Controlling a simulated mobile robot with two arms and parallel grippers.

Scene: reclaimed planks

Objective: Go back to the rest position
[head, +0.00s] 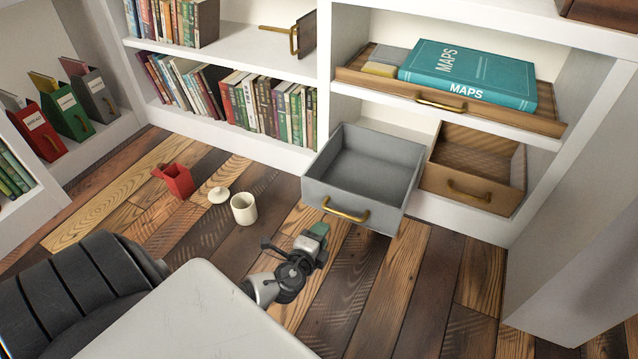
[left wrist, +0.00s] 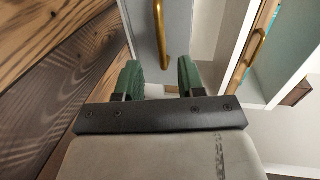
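My left gripper (head: 318,234) reaches over the plank floor, just in front of the grey drawer (head: 311,187). In the left wrist view its two green finger pads stand apart with nothing between them (left wrist: 160,78). The drawer's brass handle (head: 345,212) lies beyond the fingertips, and it also shows in the left wrist view (left wrist: 160,36). The gripper looks clear of the handle. The grey drawer is pulled out and its visible inside is empty. My right gripper is in neither view.
A brown drawer (head: 463,194) sits right of the grey one. A teal maps book (head: 470,75) lies on a wooden tray above. A cream cup (head: 244,208), a lid (head: 218,195) and a red container (head: 176,181) are on the floor. Bookshelves line the back.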

